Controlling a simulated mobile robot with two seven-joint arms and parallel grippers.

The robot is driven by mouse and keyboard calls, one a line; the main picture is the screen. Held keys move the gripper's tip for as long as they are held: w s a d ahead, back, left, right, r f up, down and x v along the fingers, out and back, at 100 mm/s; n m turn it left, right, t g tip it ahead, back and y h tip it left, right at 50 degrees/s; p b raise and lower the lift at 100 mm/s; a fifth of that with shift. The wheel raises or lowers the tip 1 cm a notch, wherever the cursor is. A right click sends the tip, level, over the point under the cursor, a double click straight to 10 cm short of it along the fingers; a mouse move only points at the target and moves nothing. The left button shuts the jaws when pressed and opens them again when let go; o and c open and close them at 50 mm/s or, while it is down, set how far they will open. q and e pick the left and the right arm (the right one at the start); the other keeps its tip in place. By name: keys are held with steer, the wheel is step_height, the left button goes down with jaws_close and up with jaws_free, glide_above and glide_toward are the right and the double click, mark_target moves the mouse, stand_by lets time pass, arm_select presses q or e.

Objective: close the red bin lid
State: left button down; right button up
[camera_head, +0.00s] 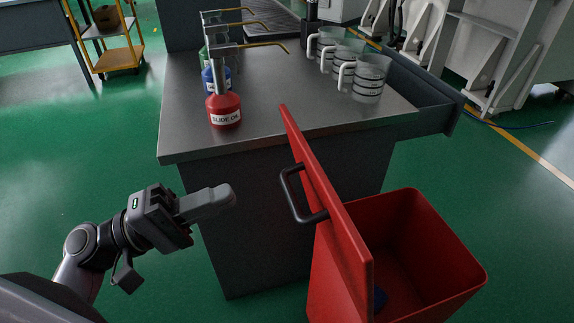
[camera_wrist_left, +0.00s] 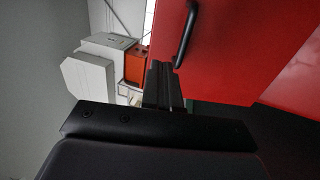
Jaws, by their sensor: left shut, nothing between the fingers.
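The red bin (camera_head: 425,245) stands on the floor at the lower right of the head view. Its red lid (camera_head: 335,220) is open, standing nearly upright at the bin's left side. A black handle (camera_head: 297,197) sits on the lid's outer face, towards my left gripper. My left gripper (camera_head: 230,193) is shut and empty, left of the handle and apart from it. In the left wrist view the lid (camera_wrist_left: 230,50) fills the upper right, with its handle (camera_wrist_left: 186,38) beyond the fingers (camera_wrist_left: 163,75). A dark blue thing lies inside the bin, partly hidden. My right gripper is not seen.
A grey metal table (camera_head: 270,90) stands behind the bin. On it are a red oil can (camera_head: 223,108), more cans behind it and several clear measuring jugs (camera_head: 369,78). A yellow cart (camera_head: 118,58) stands far left. Green floor is clear at left.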

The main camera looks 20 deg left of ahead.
mark_target(307, 163)
arm_select(q)
steer(key=p+x, duration=0.2)
steer(key=x, duration=0.7)
steer(key=shift+w+d+r, duration=0.15)
steer(key=shift+d+r, duration=0.05)
steer(key=shift+w+d+p, duration=0.3)
steer(key=shift+w+d, duration=0.05)
steer(key=shift+d, duration=0.2)
